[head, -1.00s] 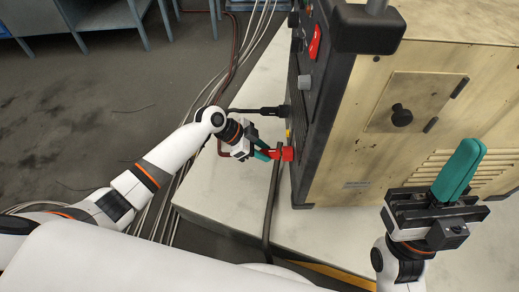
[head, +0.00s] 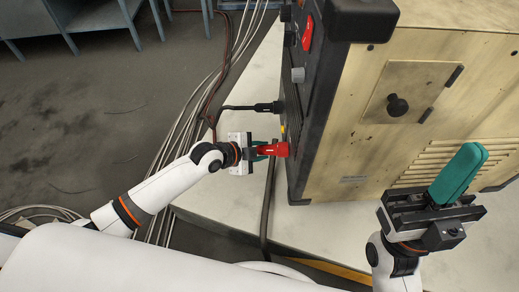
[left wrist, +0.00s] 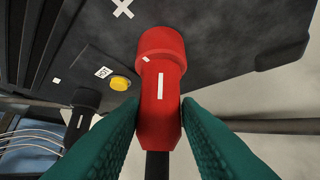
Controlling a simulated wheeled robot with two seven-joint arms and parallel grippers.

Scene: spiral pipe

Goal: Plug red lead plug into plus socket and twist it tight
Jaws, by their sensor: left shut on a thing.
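The red lead plug (head: 273,149) points at the front panel of the machine (head: 298,120). In the left wrist view the plug (left wrist: 160,110) has a white line along its body, and its wide red end (left wrist: 161,45) meets the dark panel. A small white tick on that end sits left of the line. The socket is hidden behind the plug, so depth of seating cannot be told. A white cross mark (left wrist: 122,8) is on the panel. My left gripper (head: 262,150) is shut on the plug.
A black plug (head: 266,107) with its cable sits at the panel beyond the red one; it shows at left in the wrist view (left wrist: 82,108). A yellow button (left wrist: 120,83) lies between them. A dark cable (head: 268,205) hangs near my left gripper. Grey cables run along the floor.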

